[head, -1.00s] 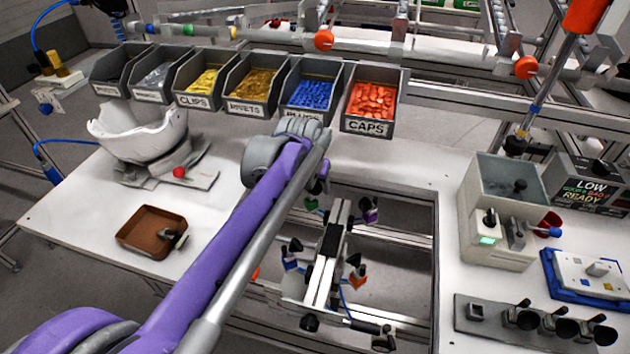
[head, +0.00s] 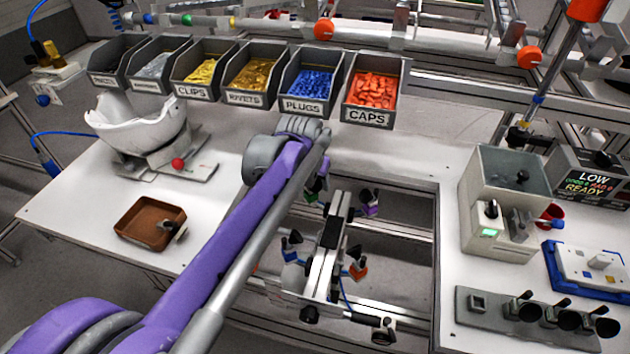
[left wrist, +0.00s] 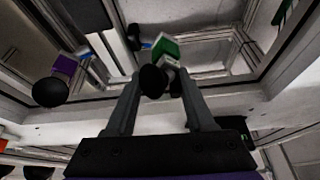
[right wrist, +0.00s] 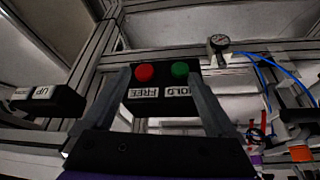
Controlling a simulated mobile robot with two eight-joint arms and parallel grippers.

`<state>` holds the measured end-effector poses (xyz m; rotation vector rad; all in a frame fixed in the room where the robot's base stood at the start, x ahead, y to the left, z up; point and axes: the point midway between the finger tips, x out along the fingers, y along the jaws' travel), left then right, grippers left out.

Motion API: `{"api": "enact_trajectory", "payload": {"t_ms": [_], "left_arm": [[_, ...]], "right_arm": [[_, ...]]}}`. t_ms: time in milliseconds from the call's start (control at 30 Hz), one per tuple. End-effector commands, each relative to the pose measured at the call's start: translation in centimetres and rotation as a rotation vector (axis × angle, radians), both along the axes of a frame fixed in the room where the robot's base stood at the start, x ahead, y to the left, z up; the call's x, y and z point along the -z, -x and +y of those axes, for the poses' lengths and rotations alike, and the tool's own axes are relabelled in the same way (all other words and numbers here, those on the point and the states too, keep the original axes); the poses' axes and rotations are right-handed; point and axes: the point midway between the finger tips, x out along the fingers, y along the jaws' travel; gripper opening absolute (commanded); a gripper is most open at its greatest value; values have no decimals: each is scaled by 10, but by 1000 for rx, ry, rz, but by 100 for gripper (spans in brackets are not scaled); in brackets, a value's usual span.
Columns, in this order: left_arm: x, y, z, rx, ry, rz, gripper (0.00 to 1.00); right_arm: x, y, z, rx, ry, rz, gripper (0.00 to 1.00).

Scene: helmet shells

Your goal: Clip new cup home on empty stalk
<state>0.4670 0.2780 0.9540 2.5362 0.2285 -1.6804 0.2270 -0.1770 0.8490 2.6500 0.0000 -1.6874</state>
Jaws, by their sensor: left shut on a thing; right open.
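The gripper on my left arm shows in the left wrist view (left wrist: 158,76), its fingers closed about a dark round cup (left wrist: 153,82). The cup is right at a green stalk block (left wrist: 166,48); I cannot tell whether it is seated on it. In the head view my purple wrist largely hides this gripper, by the green stalk (head: 311,196) of the frame (head: 330,240) in the table opening. Other stalks there are purple (head: 370,209), blue (head: 290,242) and orange (head: 358,269). My right gripper (right wrist: 156,72) is open and empty.
A box with red and green buttons (right wrist: 162,80) lies beyond my right gripper. A rack (head: 490,312) at front right holds dark cups and has an empty square socket. A brown tray (head: 135,232) holds a small part. Bins (head: 368,116) line the back.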

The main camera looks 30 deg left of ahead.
Motion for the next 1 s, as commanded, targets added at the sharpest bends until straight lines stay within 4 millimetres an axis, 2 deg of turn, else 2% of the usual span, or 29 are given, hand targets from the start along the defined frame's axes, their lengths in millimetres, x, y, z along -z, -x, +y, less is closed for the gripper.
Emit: {"api": "enact_trajectory", "payload": {"t_ms": [33,67,233,267,633,767,1000], "left_arm": [[1,0,0,0,0,0,0],[1,0,0,0,0,0,56],[0,0,0,0,0,0,87],[1,0,0,0,0,0,90],[-5,2,0,0,0,0,90],[-24,10,-2,0,0,0,90],[-69,29,-6,-1,0,0,90]], "right_arm": [[0,0,0,0,0,0,92],[0,0,0,0,0,0,92],[0,0,0,0,0,0,92],[0,0,0,0,0,0,92],[-1,0,0,0,0,0,92],[-4,0,0,0,0,-1,92],[-10,-1,0,0,0,-3,92]]}}
